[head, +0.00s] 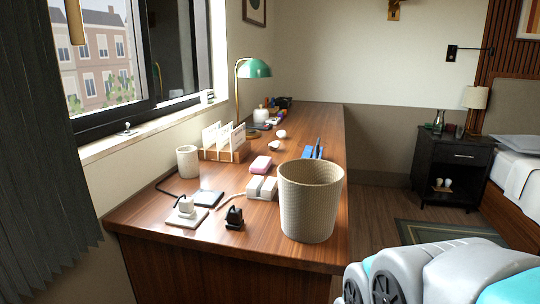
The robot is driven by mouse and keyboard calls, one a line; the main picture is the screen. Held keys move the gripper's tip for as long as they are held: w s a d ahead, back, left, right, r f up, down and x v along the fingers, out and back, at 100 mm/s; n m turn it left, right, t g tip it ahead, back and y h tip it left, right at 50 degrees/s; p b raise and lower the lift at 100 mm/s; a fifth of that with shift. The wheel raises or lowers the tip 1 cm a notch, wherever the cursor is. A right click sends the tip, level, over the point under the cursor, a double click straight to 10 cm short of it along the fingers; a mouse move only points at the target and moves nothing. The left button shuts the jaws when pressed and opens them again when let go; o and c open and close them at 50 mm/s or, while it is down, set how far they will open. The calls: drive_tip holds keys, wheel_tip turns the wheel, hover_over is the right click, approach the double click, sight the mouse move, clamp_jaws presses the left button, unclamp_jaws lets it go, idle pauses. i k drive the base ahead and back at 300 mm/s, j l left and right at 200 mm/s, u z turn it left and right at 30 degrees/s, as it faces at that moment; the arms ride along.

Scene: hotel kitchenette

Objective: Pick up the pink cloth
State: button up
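A small pink thing (261,164) with a pale underside lies on the wooden desk, left of the middle of the picture. It looks like a folded cloth or a soft block; it is too small to tell for sure. It sits just behind a white box-like item (262,187) and to the left of a large woven basket (311,200). No other pink cloth shows. My gripper is out of the picture; only grey and teal parts of my arm show at the lower right.
The wooden desk (145,222) also holds a white cup (187,161), a letter rack (224,144), chargers with cables (187,210), a blue item (313,152) and a green lamp (254,69). A nightstand (448,172) and bed (519,168) stand at the right.

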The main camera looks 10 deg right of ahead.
sight(261, 165)
drive_tip(key=i+j+z, duration=0.15)
drive_tip(key=j+z, duration=0.7)
drive_tip(key=j, duration=0.15)
